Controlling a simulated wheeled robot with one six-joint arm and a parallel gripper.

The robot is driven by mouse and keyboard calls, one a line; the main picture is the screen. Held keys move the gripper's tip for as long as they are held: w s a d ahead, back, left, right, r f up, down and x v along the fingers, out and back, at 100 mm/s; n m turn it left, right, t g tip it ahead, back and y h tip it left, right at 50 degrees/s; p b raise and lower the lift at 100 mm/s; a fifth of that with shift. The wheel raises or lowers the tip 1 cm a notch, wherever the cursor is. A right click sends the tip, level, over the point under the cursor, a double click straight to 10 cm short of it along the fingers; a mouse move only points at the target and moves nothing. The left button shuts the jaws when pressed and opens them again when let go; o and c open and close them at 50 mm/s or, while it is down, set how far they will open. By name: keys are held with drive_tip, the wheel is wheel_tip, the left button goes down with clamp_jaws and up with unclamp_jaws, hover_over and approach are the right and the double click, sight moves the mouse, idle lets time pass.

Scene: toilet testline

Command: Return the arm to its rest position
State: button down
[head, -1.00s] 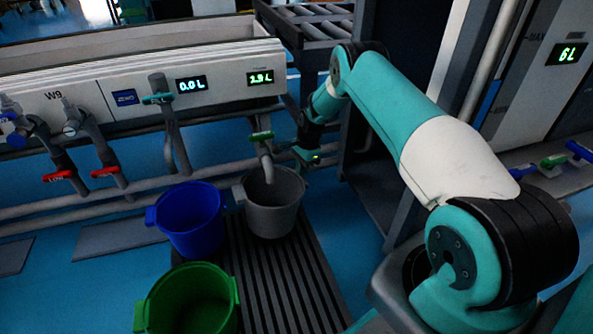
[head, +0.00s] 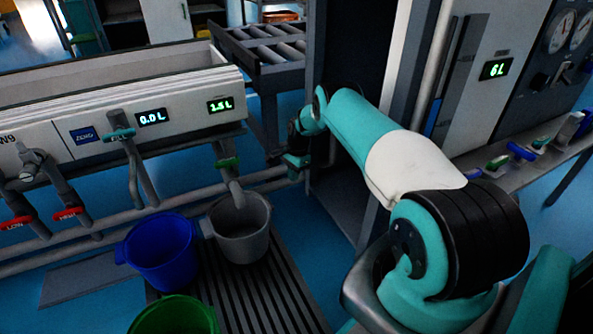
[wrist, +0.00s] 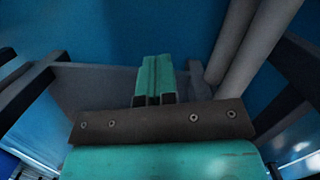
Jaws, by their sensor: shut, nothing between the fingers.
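My arm (head: 375,140) reaches from the lower right toward the back, bent at the elbow. My gripper (head: 297,165) hangs at its far end, small and dark in the head view, to the right of the green-handled tap (head: 228,163) and apart from it. In the wrist view the two teal fingers (wrist: 153,80) lie side by side, shut, with nothing held. Blue floor and grey pipes show beyond them.
A grey bucket (head: 240,248) stands under the tap, beside a blue bucket (head: 160,265) and a green bucket (head: 175,318). The white panel (head: 185,110) reads 0.0 L and 1.5 L. A cabinet (head: 490,90) reading 6L and a valve shelf (head: 510,160) stand right.

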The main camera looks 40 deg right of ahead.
drive_tip(key=w+a+r+n+p, duration=0.1)
drive_tip(key=a+r+n, duration=0.15)
drive_tip(key=r, duration=0.35)
drive_tip(key=w+a+r+n+p, duration=0.1)
drive_tip(key=a+r, duration=0.3)
drive_tip(key=r, duration=0.2)
drive_tip(key=w+a+r+n, duration=0.2)
drive_tip(key=a+r, duration=0.1)
drive_tip(key=r, duration=0.3)
drive_tip(key=s+a+r+n+p, duration=0.1)
drive_tip(key=s+a+r+n, duration=0.2)
drive_tip(key=a+r, duration=0.35)
drive_tip(key=s+a+r+n+p, duration=0.1)
drive_tip(key=s+a+r+n, duration=0.15)
drive_tip(key=a+r, duration=0.45)
drive_tip(key=s+a+r+n+y+p, duration=0.1)
drive_tip(key=s+a+r+n+p, duration=0.1)
drive_tip(key=s+a+r+n, duration=0.65)
drive_tip(key=s+a+r+n+y+p, duration=0.1)
drive_tip(key=s+a+r+n, duration=0.25)
drive_tip(key=s, duration=0.95)
drive_tip(key=s+a+r+n+p, duration=0.2)
drive_tip(key=s+a+r, duration=0.25)
drive_tip(key=s, duration=0.85)
wheel_tip(320, 180, up, 39)
drive_tip(key=d+p, duration=0.1)
drive_tip(key=p, duration=3.6)
drive_tip(key=shift+f, duration=0.15)
